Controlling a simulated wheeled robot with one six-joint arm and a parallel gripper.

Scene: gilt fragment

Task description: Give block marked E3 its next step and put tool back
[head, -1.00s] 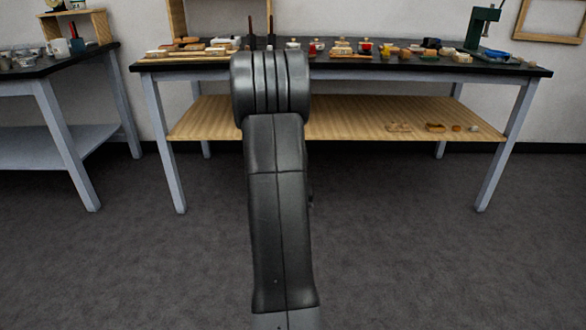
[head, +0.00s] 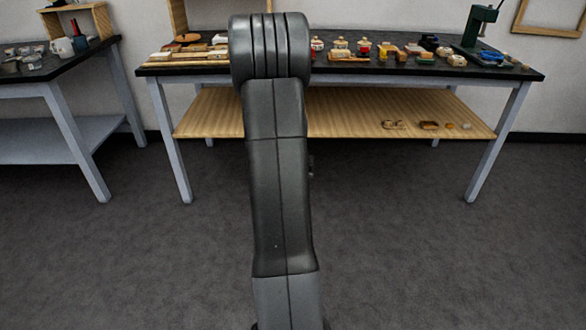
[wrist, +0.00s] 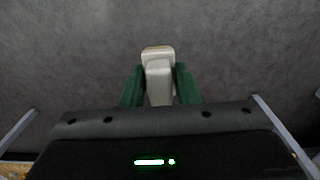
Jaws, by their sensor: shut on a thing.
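My gripper (wrist: 158,88) shows in the wrist view with two green fingers. It is shut on a pale, off-white piece (wrist: 158,53) with a tan far edge. I cannot tell whether this piece is a block or a tool, and I see no mark on it. The grey floor lies beyond it. In the head view my own arm hides the gripper. Small blocks and tools lie on the dark-topped workbench (head: 400,72), too small to read any E3 mark.
A dark green press (head: 476,27) stands at the bench's right end. A wooden lower shelf (head: 350,113) holds a few small pieces. A second table (head: 30,76) at left carries a white mug (head: 61,47) and a wooden stand. The floor in front is clear.

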